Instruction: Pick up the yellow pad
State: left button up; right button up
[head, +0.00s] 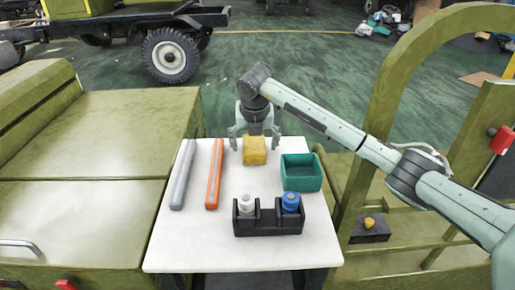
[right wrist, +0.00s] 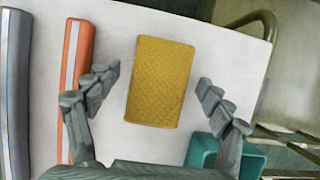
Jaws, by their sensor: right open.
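The yellow pad (head: 254,151) is a small textured block lying on the white table near its far edge. In the right wrist view the yellow pad (right wrist: 160,81) lies between and beyond the fingertips, with white table showing on both sides of it. My right gripper (head: 254,140) is open above the far end of the pad, its fingers spread to either side. It also shows in the right wrist view (right wrist: 153,88), empty. My left gripper is in neither view.
On the white table (head: 210,240) are a grey bar (head: 183,174), an orange bar (head: 214,174), a green bin (head: 301,172), and a black holder (head: 268,222) with a white bottle (head: 246,205) and a blue one (head: 290,202). Olive vehicle panels flank the table.

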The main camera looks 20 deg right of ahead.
jog(key=shift+f, duration=0.2)
dwell(0.6)
jog(key=shift+c, duration=0.3)
jog(key=c, duration=1.2)
